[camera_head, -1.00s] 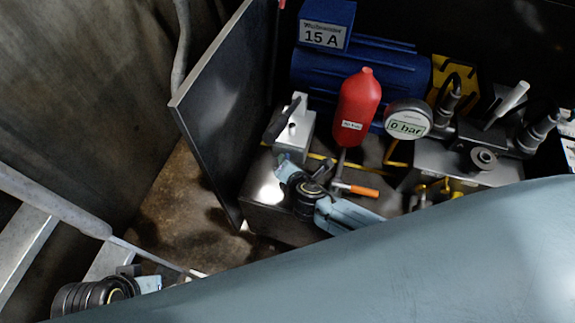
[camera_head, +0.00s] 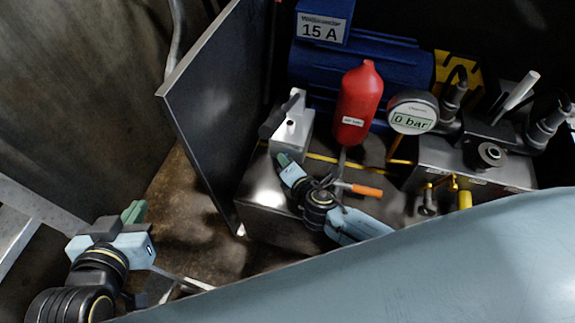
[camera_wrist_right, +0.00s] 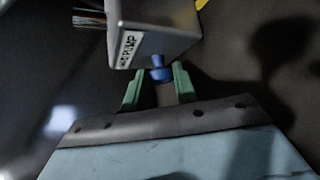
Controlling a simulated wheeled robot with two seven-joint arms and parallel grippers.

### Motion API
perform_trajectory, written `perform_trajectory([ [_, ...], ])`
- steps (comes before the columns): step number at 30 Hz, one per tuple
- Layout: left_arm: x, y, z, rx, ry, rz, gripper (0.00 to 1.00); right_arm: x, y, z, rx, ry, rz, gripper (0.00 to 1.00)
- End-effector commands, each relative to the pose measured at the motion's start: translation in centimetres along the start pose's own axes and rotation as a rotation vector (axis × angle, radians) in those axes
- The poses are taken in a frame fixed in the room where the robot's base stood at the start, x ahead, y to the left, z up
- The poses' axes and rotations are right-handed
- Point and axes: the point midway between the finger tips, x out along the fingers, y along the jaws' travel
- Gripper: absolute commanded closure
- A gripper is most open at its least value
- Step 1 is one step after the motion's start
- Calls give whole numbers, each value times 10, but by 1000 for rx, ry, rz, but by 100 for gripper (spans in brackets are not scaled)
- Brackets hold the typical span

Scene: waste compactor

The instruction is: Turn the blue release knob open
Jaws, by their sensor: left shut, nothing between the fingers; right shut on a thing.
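The blue release knob (camera_wrist_right: 160,72) is on the underside of a grey box in the right wrist view, just below its "PUMP" label. My right gripper (camera_wrist_right: 158,84) has its green fingers on both sides of the knob and is shut on it. In the head view my right gripper (camera_head: 284,162) is at the lower end of the grey pump box (camera_head: 290,132), and the knob is hidden there. My left gripper (camera_head: 133,212) is shut and empty at the lower left, well away from the box.
A red bottle (camera_head: 358,105) stands right of the pump box. A gauge (camera_head: 411,112) reads 0 bar. An orange-handled lever (camera_head: 366,190) is close to my right wrist. A dark open door panel (camera_head: 205,110) stands between my left gripper and the pump. A blue motor (camera_head: 400,62) is behind.

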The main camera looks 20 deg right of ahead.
Motion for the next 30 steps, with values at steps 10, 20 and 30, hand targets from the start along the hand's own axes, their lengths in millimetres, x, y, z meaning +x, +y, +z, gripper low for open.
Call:
perform_trajectory([
  [10,1,1,-6,0,34,3,100,0,0,-1,6,2,4,94],
  [20,1,1,-6,0,33,2,100,0,0,0,6,1,4,52],
  [30,1,1,-6,0,32,2,100,0,0,0,5,0,4,52],
])
